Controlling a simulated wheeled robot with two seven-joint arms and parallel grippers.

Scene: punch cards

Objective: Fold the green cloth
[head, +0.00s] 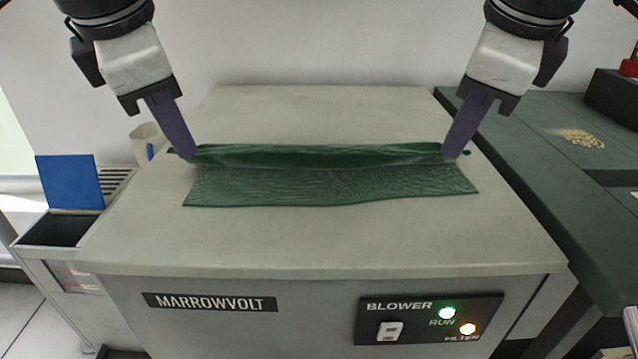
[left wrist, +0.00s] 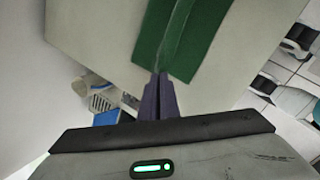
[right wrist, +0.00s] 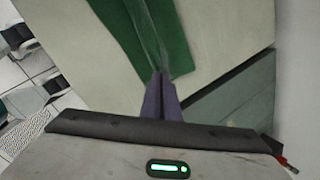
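The green cloth (head: 335,187) lies wide across the top of the pale cabinet, with its far edge raised in a ridge along its length. My left gripper (head: 190,154) is at the cloth's far left corner, its fingers closed together with cloth between the tips; the cloth also shows in the left wrist view (left wrist: 200,40). My right gripper (head: 452,154) is at the far right corner, closed on the cloth in the same way, as the right wrist view (right wrist: 180,45) shows. The near part of the cloth lies flat on the top.
The cabinet top (head: 330,240) is clear in front of and behind the cloth. A blue panel (head: 70,182) and a pale cup (head: 147,141) stand at the left. A dark green bench (head: 540,180) adjoins the right side. The cabinet front has a blower panel (head: 430,318).

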